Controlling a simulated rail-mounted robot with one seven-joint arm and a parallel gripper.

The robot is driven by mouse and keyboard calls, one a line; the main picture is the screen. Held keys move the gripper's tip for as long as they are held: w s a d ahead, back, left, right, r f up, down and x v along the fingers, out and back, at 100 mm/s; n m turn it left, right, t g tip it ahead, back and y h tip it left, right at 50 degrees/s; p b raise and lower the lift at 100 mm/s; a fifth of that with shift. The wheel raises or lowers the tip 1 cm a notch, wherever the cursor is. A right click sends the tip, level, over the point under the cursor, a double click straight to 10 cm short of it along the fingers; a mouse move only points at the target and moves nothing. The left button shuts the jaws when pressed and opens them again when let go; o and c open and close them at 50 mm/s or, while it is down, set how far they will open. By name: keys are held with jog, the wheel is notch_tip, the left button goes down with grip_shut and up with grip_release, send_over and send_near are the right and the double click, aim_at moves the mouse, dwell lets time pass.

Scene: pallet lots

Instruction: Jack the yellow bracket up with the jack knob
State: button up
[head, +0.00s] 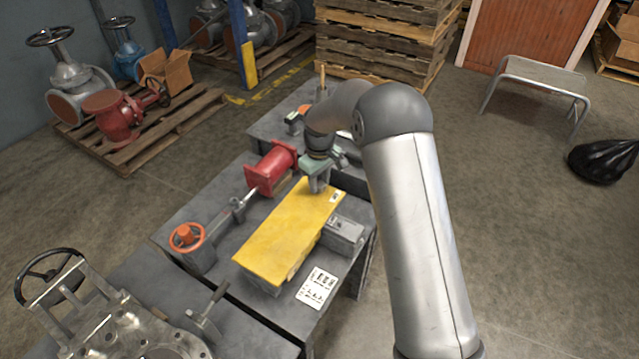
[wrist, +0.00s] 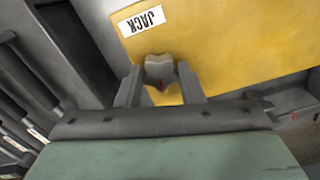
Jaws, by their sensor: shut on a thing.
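The yellow bracket (head: 280,240) is a long flat plate on the grey bench in the head view; its face also fills much of the wrist view (wrist: 255,45). A white JACK label (wrist: 140,20) is on the plate near its far end. The pale grey jack knob (wrist: 159,67) stands just beside the label, with a small red mark on it. My gripper (wrist: 160,86) is shut on the jack knob, one finger on each side. In the head view my gripper (head: 318,184) is over the plate's far end and hides the knob.
A red flanged cylinder (head: 271,168) and an orange handwheel (head: 187,237) lie left of the bracket. A grey box (head: 343,235) is close on its right, and a printed card (head: 317,287) lies near the front right.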

jog(key=m+b, duration=0.1)
jog(key=m, duration=0.4)
jog(key=shift+m, duration=0.3)
jog(key=m, duration=1)
jog(key=shift+m, duration=0.4)
jog(key=m, duration=0.5)
jog(key=shift+r+p, duration=0.1)
jog(key=shift+p, duration=0.25)
jog(key=m+p, duration=0.1)
jog(key=m, duration=0.4)
jog(key=shift+m, duration=0.4)
jog(key=m+p, duration=0.2)
jog(key=m, duration=0.3)
jog(key=shift+m, duration=0.3)
jog(key=m+p, duration=0.2)
jog(key=m, duration=0.3)
jog(key=shift+m+p, duration=0.8)
jog(key=shift+m, duration=1.6)
